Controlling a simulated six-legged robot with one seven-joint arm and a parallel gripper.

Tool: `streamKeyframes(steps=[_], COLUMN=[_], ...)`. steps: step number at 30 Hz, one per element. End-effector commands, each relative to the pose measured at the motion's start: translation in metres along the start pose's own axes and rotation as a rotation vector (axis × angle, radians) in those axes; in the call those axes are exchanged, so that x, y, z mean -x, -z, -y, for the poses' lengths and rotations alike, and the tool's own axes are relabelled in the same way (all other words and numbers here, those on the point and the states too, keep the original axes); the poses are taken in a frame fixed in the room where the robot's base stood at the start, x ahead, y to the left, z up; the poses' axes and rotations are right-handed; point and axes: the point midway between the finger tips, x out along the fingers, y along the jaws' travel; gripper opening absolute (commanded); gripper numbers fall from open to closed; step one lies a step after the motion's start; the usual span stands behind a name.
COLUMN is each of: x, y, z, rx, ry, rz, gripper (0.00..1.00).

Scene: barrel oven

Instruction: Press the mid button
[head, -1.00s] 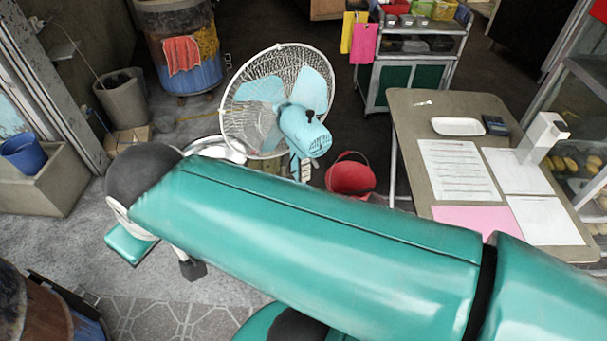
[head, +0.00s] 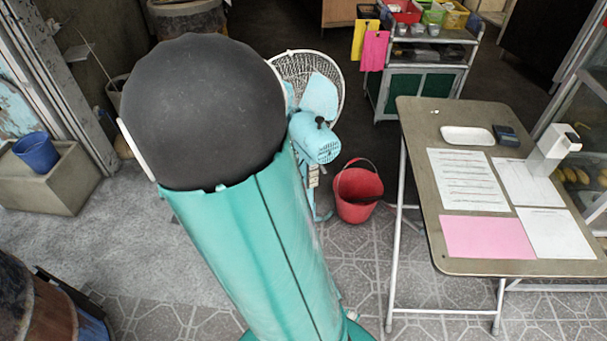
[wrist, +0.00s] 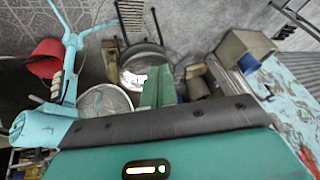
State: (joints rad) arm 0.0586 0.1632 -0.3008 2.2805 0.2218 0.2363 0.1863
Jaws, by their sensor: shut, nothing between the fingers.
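A red bucket (head: 358,192) stands beside the fan, and also shows in the wrist view (wrist: 44,58). A folding table (head: 480,200) with papers stands at the right. A cart (head: 418,80) is behind it. A blue bucket (head: 36,151) is at the left.

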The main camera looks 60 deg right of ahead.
Motion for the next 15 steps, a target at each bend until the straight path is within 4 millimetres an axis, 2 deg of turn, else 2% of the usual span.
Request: streamKeyframes(steps=[1, 6, 11, 15], x=[-0.024, -0.088, -0.140, -0.175], y=[0.003, 0.014, 0.018, 0.015], z=[-0.017, -0.073, -0.137, -0.198], rx=[-0.038, -0.140, -0.205, -0.231], ry=[-0.040, -0.164, -0.291, -0.406], rz=[-0.007, -0.071, -0.147, -0.226], gripper=[0.00, 0.00, 0.00, 0.00])
